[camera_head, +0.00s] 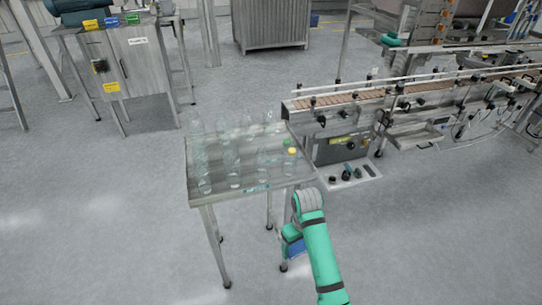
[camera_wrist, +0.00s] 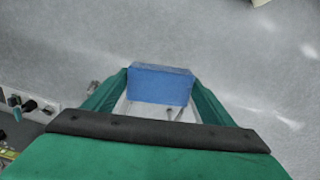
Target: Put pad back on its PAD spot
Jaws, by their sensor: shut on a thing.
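The pad is a blue block (camera_wrist: 160,84) held between the green fingers of my gripper (camera_wrist: 159,92) in the wrist view. In the head view the blue pad (camera_head: 294,247) shows low beside my green gripper (camera_head: 291,236), near the right front leg of the bottle table. The gripper is shut on the pad and hangs below tabletop height. I cannot make out a spot marked PAD in either view. A white tray (camera_head: 338,185) with several dark items lies right of the table, below the conveyor.
A steel table (camera_head: 222,190) with several clear bottles stands just left of my arm. The conveyor (camera_head: 350,98) runs along the right. A steel cabinet (camera_head: 140,75) with coloured labels stands at the back left. The floor in front is clear.

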